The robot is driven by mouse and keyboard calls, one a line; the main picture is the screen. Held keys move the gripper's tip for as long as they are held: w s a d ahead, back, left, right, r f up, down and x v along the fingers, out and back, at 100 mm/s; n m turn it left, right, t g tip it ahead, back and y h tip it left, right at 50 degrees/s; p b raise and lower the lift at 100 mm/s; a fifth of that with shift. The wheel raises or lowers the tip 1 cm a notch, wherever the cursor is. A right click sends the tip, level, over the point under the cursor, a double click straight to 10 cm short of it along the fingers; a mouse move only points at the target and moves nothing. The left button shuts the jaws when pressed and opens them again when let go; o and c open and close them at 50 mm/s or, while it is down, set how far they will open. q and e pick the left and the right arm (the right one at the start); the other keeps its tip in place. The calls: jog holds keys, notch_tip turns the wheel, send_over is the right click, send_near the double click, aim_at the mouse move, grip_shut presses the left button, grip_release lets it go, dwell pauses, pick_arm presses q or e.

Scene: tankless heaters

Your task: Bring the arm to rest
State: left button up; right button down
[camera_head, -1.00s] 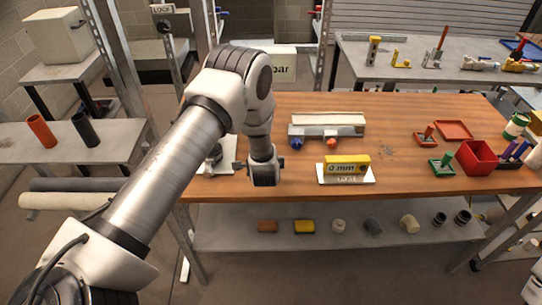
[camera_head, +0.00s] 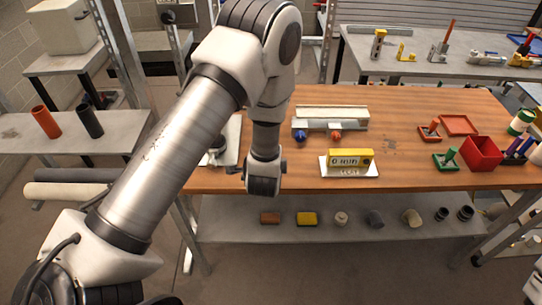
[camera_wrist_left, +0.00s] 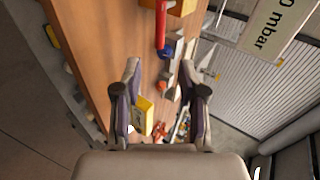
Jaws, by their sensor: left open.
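My left arm (camera_head: 170,160) comes in from the lower left of the head view, rises to a bent elbow, and drops to the wrist (camera_head: 263,178) near the front edge of the wooden bench. The fingers of my left gripper are mostly hidden there. In the left wrist view, the left gripper (camera_wrist_left: 163,95) has its two fingers apart, with nothing held between them. A small piece of my right arm shows at the lower right corner of the head view; its gripper is out of sight.
The wooden bench (camera_head: 410,118) carries a yellow gauge (camera_head: 351,158) on a white plate, a grey fixture (camera_head: 332,121) with blue and orange knobs, and a red box (camera_head: 481,153). A lower shelf (camera_head: 330,235) holds several small parts. A grey side table (camera_head: 70,140) stands left.

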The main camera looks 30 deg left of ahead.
pick_arm(q)
jog(key=shift+f, duration=0.1)
dwell(0.3)
jog(key=s+f+g+h+b, duration=0.1)
jog(key=s+f+g+b, duration=0.15)
jog(key=s+f, duration=0.5)
jog(key=s+f+g+h+b, duration=0.1)
jog(key=s+f+b, duration=0.35)
jog(key=f, duration=0.55)
jog(key=s+d+f+n+g+h, duration=0.1)
jog(key=s+d+f+n+g, duration=0.1)
jog(key=s+n, duration=0.4)
jog(key=s+d+f+n+g+h, duration=0.2)
jog(key=s+n, duration=0.4)
jog(key=s, duration=0.6)
jog(key=shift+s+d+f+g, duration=0.3)
jog(key=shift+d+f+g, duration=0.15)
jog(key=shift+d+g, duration=0.8)
